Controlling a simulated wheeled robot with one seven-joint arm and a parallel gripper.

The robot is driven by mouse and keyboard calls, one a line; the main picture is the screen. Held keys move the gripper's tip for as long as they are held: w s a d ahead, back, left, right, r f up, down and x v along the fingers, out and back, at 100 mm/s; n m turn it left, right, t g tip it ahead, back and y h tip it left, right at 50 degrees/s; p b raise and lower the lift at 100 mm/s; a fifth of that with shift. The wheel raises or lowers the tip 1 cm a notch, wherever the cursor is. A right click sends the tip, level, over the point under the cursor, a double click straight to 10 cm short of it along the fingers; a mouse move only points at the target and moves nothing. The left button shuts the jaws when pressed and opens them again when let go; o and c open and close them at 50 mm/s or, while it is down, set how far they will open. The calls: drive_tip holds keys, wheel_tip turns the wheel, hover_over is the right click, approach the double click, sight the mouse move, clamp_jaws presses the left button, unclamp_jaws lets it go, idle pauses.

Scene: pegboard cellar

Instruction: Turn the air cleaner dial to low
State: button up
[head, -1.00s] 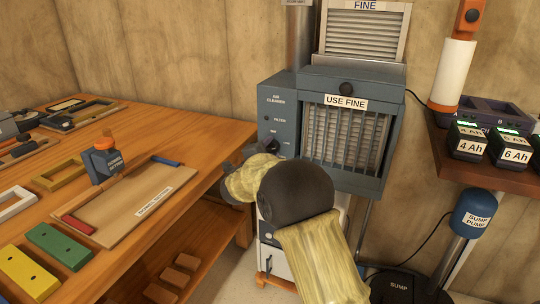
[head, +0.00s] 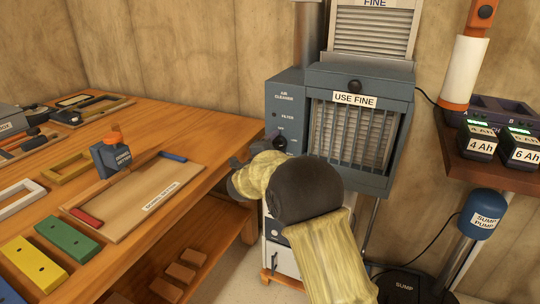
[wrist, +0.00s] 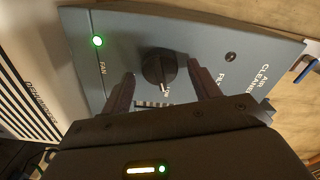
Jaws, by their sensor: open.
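The air cleaner (head: 287,95) is a blue-grey box with a front panel, standing right of the workbench. Its dial (wrist: 159,67) is a round black knob on the panel, with a pale mark toward the lettering below it in the wrist view. The dial also shows small in the head view (head: 281,141), just above my gripper. My gripper (wrist: 158,85) is open, its two dark fingers on either side of the dial. I cannot tell whether they touch it. In the head view my arm hides most of the gripper and the lower panel.
A green FAN light (wrist: 97,41) glows on the panel. The wooden workbench (head: 150,130) on the left holds trays and coloured blocks. A shelf (head: 490,177) with battery packs is at the right, above a sump pump (head: 478,217).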

drive_tip(key=p+v, duration=0.3)
drive_tip(key=v, duration=1.4)
drive_tip(key=shift+s, duration=0.15)
